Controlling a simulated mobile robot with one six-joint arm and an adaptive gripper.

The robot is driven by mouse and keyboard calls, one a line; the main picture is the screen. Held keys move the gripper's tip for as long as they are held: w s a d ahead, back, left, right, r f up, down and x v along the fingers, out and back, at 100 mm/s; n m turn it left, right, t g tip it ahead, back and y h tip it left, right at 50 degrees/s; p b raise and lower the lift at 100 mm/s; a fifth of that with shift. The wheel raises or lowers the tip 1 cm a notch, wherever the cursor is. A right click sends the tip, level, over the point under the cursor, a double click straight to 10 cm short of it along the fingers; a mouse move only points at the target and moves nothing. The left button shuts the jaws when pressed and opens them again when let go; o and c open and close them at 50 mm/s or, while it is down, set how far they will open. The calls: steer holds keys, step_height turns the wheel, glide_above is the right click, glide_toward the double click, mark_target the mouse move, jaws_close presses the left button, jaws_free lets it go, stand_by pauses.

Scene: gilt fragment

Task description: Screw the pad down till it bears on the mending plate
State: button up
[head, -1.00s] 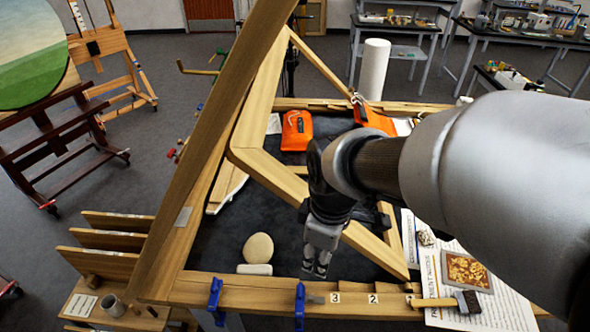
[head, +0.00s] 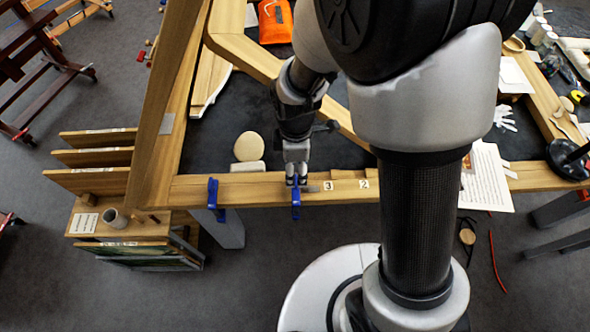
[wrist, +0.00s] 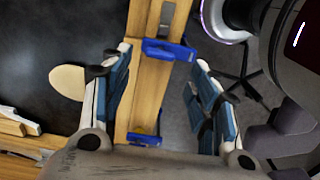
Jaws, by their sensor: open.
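Two blue clamps grip the front wooden rail: a left clamp (head: 213,196) and a right clamp (head: 296,205). The wrist view shows the right clamp (wrist: 168,50) above and the left clamp (wrist: 145,138) below. A grey metal strip, seemingly the mending plate (wrist: 165,14), lies on the rail beside the right clamp; it also shows in the head view (head: 312,189). My gripper (head: 297,181) points down at the right clamp. In the wrist view my gripper (wrist: 160,64) is open and empty, its fingers either side of the rail. The clamp's pad and screw cannot be made out.
A round cream pad-like object (head: 249,146) and a white block (head: 247,167) lie inside the frame, left of my gripper. Numbered tags (head: 328,186) sit on the rail to the right. A slotted wooden rack (head: 95,158) stands at left.

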step_height(320, 180, down, 6)
steer(key=shift+r+b, duration=0.1)
steer(key=shift+b, duration=0.45)
steer(key=shift+c, duration=0.2)
steer(key=c, duration=1)
steer(key=shift+m, duration=0.4)
